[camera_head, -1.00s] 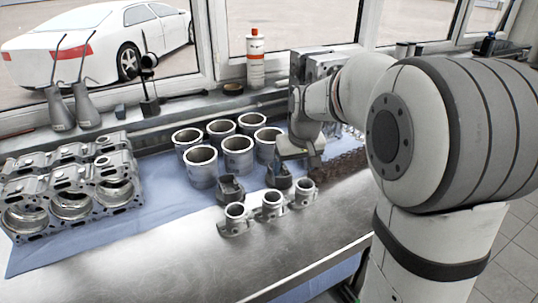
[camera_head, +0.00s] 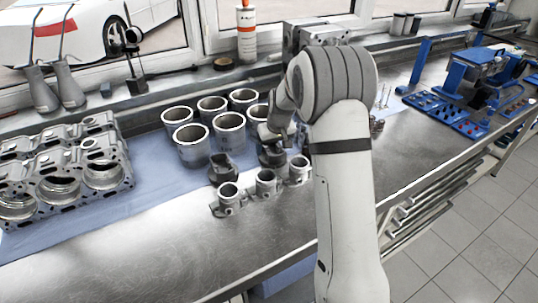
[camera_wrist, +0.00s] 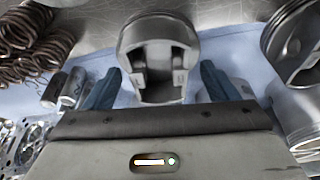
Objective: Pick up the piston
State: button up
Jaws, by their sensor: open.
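A grey piston (camera_wrist: 160,38) shows in the wrist view, with its hollow, open side towards the camera. My gripper (camera_wrist: 158,84) is open, with one blue-grey finger on each side of the piston's lower part; small gaps show, and I cannot tell whether either finger touches it. In the head view my gripper (camera_head: 281,134) is at a dark piston (camera_head: 272,157) on the bench, its fingertips partly hidden. A second dark piston (camera_head: 222,170) stands to the left. Part of another piston (camera_wrist: 296,35) shows at the right edge of the wrist view.
Several cylinder liners (camera_head: 193,148) stand behind the pistons. Small ring-topped metal parts (camera_head: 229,196) stand in front. An engine block part (camera_head: 65,170) lies at left. Coil springs (camera_wrist: 30,40) lie left in the wrist view. The bench front (camera_head: 150,250) is clear.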

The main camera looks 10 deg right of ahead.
jog(key=shift+w+f, duration=0.2)
jog(key=shift+f, duration=0.4)
jog(key=c, duration=1.4)
